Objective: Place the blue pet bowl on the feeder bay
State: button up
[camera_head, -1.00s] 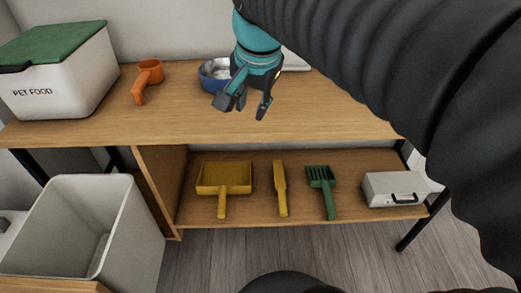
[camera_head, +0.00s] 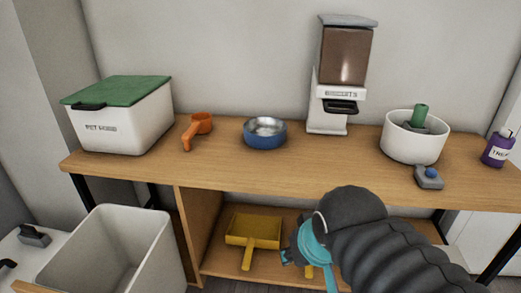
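The blue pet bowl (camera_head: 265,137) stands upright on the wooden tabletop, left of the biscuit dispenser, its inside silvery. The white dispenser (camera_head: 340,92) has a brown see-through hopper and a dark spout. Its white foot (camera_head: 326,123), below the spout, seems to be the feeder bay, and I see nothing on it. My teal gripper (camera_head: 305,262) hangs low in front of the lower shelf, well below and apart from the bowl. My own arm partly covers it, so whether its fingers are open is unclear.
A pet food bin (camera_head: 128,125) and an orange scoop (camera_head: 197,131) are left of the bowl. A white tub (camera_head: 413,143), a small grey device (camera_head: 428,178) and a purple jar (camera_head: 497,150) are on the right. The tabletop's front middle is clear. A yellow dustpan (camera_head: 254,231) lies below.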

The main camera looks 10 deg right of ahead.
aim_at(327, 148)
jog(key=u, duration=0.5)
jog(key=k, duration=1.15)
jog(key=u, duration=1.05)
jog(key=i, duration=1.25)
jog(key=z, duration=0.85)
jog(key=i, duration=0.35)
jog(key=z, duration=0.35)
